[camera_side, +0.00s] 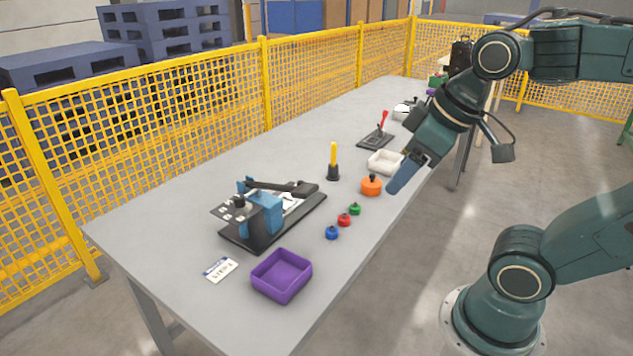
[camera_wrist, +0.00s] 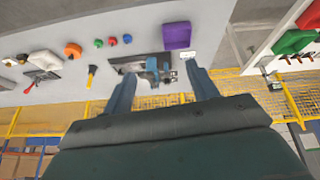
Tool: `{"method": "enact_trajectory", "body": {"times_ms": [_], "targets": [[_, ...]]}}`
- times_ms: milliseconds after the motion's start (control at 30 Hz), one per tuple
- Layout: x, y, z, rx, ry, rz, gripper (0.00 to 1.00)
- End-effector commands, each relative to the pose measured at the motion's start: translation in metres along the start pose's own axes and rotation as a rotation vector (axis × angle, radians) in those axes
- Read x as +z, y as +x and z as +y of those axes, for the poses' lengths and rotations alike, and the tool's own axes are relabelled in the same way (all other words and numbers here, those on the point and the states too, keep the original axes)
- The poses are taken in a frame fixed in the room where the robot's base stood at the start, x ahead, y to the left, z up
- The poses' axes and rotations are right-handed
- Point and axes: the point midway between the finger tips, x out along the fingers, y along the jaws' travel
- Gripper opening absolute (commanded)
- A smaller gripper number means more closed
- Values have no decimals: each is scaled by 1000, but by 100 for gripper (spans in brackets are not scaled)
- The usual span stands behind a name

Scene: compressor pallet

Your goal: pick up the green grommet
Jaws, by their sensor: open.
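The green grommet (camera_side: 355,209) is a small round piece with a dark knob on top. It sits on the grey table near the front edge, between the red grommet (camera_side: 344,220) and the orange piece (camera_side: 371,186). In the wrist view the green grommet (camera_wrist: 98,43) shows at the upper left, outside the fingers. My gripper (camera_side: 393,188) is above the table's front edge, to the right of the green grommet and apart from it. In the wrist view my gripper (camera_wrist: 160,84) has its two blue fingers spread wide, with nothing held between them.
A blue grommet (camera_side: 332,232) stands beside the red one. A purple tray (camera_side: 282,275), a clamp fixture (camera_side: 262,215), a yellow-handled tool (camera_side: 333,160) and a white tray (camera_side: 385,162) stand around. A yellow mesh fence (camera_side: 200,100) runs behind the table.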

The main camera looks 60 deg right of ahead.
Motion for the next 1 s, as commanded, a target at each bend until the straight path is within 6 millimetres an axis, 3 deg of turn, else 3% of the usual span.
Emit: {"method": "enact_trajectory", "body": {"times_ms": [467, 800, 1000], "targets": [[-72, 34, 54, 4, -403, -145, 58], [-109, 80, 111, -54, -704, -241, 58], [-121, 114, 149, -110, -876, -286, 58]]}}
